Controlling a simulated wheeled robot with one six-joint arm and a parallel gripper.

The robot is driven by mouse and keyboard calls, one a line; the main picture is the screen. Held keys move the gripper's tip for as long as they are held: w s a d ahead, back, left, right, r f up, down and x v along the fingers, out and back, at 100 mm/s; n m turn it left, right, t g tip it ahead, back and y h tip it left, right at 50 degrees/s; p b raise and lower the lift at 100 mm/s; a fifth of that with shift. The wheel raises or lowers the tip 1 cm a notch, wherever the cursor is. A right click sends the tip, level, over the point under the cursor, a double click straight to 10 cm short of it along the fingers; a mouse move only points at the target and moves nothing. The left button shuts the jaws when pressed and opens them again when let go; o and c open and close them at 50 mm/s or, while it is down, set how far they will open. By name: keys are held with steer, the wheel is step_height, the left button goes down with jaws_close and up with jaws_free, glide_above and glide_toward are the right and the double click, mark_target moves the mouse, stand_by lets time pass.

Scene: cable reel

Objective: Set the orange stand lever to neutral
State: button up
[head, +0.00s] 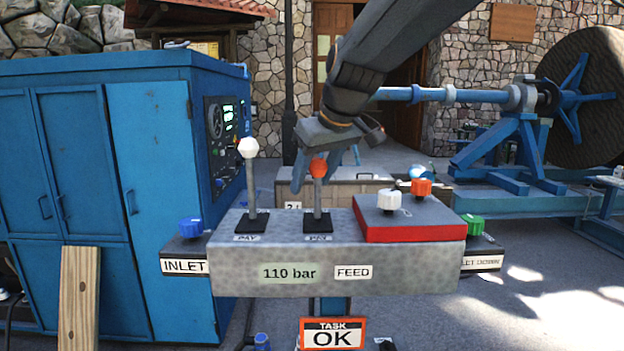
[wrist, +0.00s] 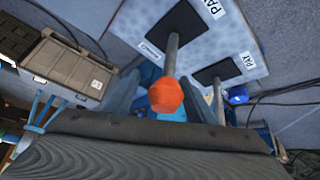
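The orange stand lever has an orange knob (head: 318,168) on a grey stem and stands close to upright on the grey control stand (head: 225,262). A PAY label is at its base. My gripper (head: 312,180) reaches down from above at the knob. In the wrist view the knob (wrist: 166,96) shows between two bluish-grey fingers spread apart, with gaps on both sides. Part of the far finger is hidden in the head view. The white-knobbed lever (head: 249,148) stands upright to the left.
A red-edged box (head: 410,234) with a white knob (head: 389,201) and an orange knob (head: 421,187) sits at the stand's right. Blue (head: 191,227) and green (head: 471,224) knobs flank the stand. A TASK OK sign (head: 332,333) is below. A blue cabinet (head: 150,140) stands left.

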mark_target(325, 163)
steer(key=shift+b+v, duration=1)
steer(key=shift+v, duration=2.9)
steer(key=shift+d, duration=0.15)
